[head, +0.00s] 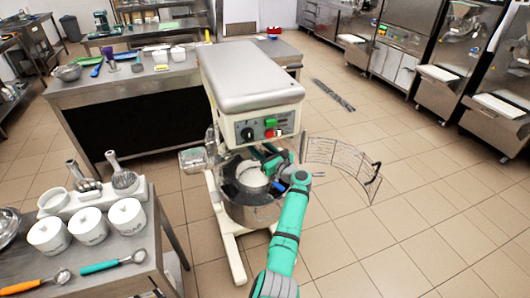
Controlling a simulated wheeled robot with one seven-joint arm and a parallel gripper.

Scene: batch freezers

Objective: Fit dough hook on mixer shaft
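The mixer (252,85) stands in the middle of the head view, with a grey top and a cream front carrying a black knob and green and red buttons. Its steel bowl (250,214) sits below the head with a white round thing (252,177) inside. My green arm reaches up from the bottom to the space between head and bowl. My gripper (264,158) is small and partly hidden under the head, so I cannot tell whether it holds anything. The shaft is hidden, and I cannot make out a dough hook. Two metal mixer tools (122,178) stand in a white holder (82,200).
The wire guard (340,165) is swung out to the right of the mixer. A steel table (130,265) at lower left holds white lidded pots (88,226) and two scoops (112,263). A workbench (110,90) stands behind.

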